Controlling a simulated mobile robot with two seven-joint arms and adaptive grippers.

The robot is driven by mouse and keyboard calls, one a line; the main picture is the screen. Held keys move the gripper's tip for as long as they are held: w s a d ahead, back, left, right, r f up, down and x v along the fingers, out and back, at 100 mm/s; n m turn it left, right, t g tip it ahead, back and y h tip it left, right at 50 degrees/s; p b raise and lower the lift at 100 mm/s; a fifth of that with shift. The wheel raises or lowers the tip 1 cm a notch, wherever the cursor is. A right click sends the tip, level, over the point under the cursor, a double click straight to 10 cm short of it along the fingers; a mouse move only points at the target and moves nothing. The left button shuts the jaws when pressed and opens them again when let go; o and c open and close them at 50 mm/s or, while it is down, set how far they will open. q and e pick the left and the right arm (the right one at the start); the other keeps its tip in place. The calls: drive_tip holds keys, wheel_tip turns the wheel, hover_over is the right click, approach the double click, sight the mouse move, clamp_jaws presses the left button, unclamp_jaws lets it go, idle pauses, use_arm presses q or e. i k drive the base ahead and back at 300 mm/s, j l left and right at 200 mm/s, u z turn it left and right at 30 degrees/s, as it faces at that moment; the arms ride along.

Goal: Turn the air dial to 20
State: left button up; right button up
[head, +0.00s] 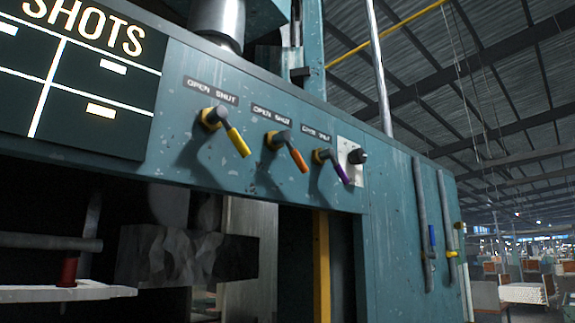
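A small black knob (358,157) stands out from a white plate (347,160) on the teal machine panel, right of the levers. It appears to be the air dial. I see it from the side, and its scale and setting are too small to read. Neither of my grippers shows in the head view.
Three levers, yellow (238,143), orange (299,160) and purple (340,172), stick out left of the knob under OPEN/SHUT labels. A black SHOTS board (100,75) is at upper left. Vertical pipes (421,220) run down the panel at right. Below is a dark opening.

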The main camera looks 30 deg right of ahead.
sight(357, 157)
drive_tip(key=l+u, duration=0.15)
drive_tip(key=l, duration=0.3)
drive_tip(key=l+u, duration=0.2)
drive_tip(key=l, duration=0.2)
drive_tip(key=k+l+u, duration=0.15)
drive_tip(key=l, duration=0.3)
drive_tip(key=l+u, duration=0.15)
drive_tip(key=l, duration=0.25)
drive_tip(key=k+l+u, duration=0.15)
drive_tip(key=l, duration=0.25)
drive_tip(key=k+l+u, duration=0.2)
drive_tip(key=l, duration=0.2)
